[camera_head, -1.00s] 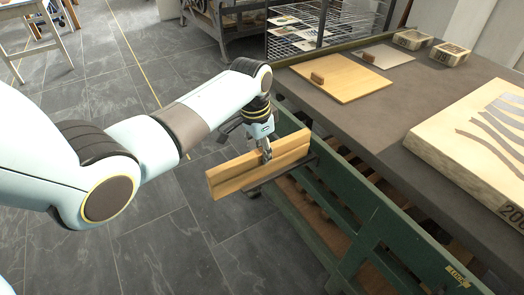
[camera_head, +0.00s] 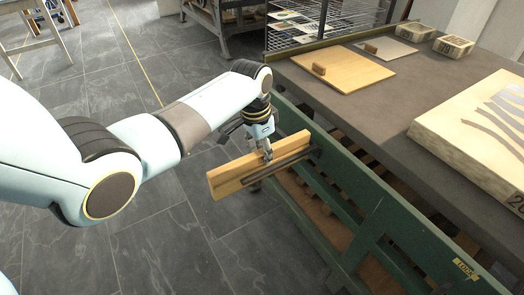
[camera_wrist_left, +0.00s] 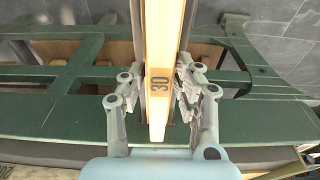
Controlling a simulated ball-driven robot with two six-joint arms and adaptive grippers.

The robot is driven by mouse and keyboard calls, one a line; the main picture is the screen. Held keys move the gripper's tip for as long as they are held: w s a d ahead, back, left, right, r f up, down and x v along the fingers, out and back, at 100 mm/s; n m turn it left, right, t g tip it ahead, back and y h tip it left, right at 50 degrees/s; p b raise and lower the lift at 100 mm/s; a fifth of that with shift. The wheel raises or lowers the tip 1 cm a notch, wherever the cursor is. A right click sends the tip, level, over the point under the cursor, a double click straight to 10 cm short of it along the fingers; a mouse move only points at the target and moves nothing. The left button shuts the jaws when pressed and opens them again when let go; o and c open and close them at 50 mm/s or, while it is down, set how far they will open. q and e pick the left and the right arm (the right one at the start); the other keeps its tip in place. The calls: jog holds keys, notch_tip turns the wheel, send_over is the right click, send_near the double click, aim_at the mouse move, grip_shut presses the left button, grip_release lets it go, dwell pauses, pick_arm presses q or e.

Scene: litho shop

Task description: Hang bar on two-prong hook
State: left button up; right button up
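The bar is a long, pale wooden bar (camera_head: 228,182) with a flat face, roughly level beside the green frame's near side. My left gripper (camera_head: 266,153) reaches down onto the bar's middle; in the wrist view the left gripper's fingers (camera_wrist_left: 160,90) lie against both sides. The two-prong hook (camera_head: 290,160) shows as a dark prong along the bar's near face. In the wrist view dark prongs (camera_wrist_left: 188,25) flank the bar. Contact with the hook is unclear. My right gripper is out of view.
The green frame (camera_head: 375,220) carries a grey table top (camera_head: 370,110). A wire rack (camera_head: 292,35) stands behind. The floor left of the frame is open.

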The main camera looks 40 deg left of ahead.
pick_arm(q)
jog(key=o, duration=0.3)
notch_tip(320, 180, up, 12)
jog(key=s, duration=0.1)
jog(key=shift+s+a, duration=0.2)
jog(key=shift+a, duration=0.1)
dwell(0.4)
